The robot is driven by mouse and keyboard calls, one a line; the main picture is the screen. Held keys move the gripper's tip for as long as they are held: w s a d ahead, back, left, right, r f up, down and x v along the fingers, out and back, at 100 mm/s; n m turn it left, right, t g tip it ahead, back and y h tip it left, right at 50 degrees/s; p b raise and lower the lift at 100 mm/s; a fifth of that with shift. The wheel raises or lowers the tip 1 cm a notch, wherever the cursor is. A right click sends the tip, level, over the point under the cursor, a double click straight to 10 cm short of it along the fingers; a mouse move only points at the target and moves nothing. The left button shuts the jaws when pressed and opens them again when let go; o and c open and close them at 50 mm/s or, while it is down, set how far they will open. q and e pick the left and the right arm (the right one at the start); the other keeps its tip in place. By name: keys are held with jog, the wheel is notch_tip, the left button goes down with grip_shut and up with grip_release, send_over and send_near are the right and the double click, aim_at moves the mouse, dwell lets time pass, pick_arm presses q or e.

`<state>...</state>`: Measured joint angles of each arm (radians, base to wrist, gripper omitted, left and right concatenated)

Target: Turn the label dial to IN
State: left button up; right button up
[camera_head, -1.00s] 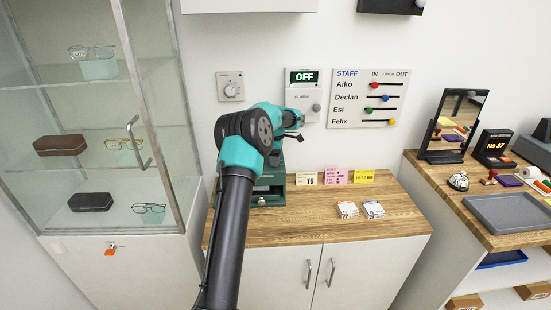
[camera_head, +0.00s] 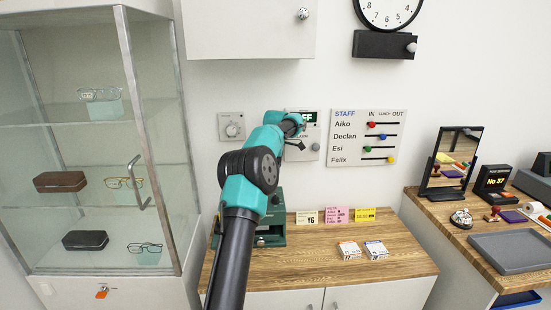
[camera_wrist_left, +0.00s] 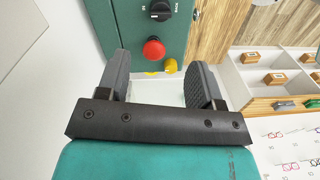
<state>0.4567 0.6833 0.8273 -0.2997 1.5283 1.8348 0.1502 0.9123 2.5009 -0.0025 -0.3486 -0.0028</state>
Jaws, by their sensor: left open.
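The green machine (camera_wrist_left: 112,20) fills the upper part of the left wrist view. A black dial (camera_wrist_left: 160,10) is on it at the top edge, with small lettering reading IN to its left. I cannot tell its pointer setting. A red button (camera_wrist_left: 154,50) sits below the dial. My left gripper (camera_wrist_left: 162,80) is open and empty, its fingers apart and below the button in that picture. In the head view my left gripper (camera_head: 300,135) is in front of the alarm panel (camera_head: 304,154), and my arm partly hides the green machine (camera_head: 272,238); its dial is not distinguishable there.
The staff board (camera_head: 365,137) is right of my gripper. A wall thermostat-like knob plate (camera_head: 231,126) is to the left. The glass cabinet (camera_head: 150,60) stands at far left. Small cards and packets (camera_head: 348,250) lie on the wooden counter (camera_head: 300,270), which has free room in front.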

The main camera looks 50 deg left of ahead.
pick_arm(q)
notch_tip(320, 180, up, 4)
jog(key=shift+w+r, duration=0.1)
dwell(0.6)
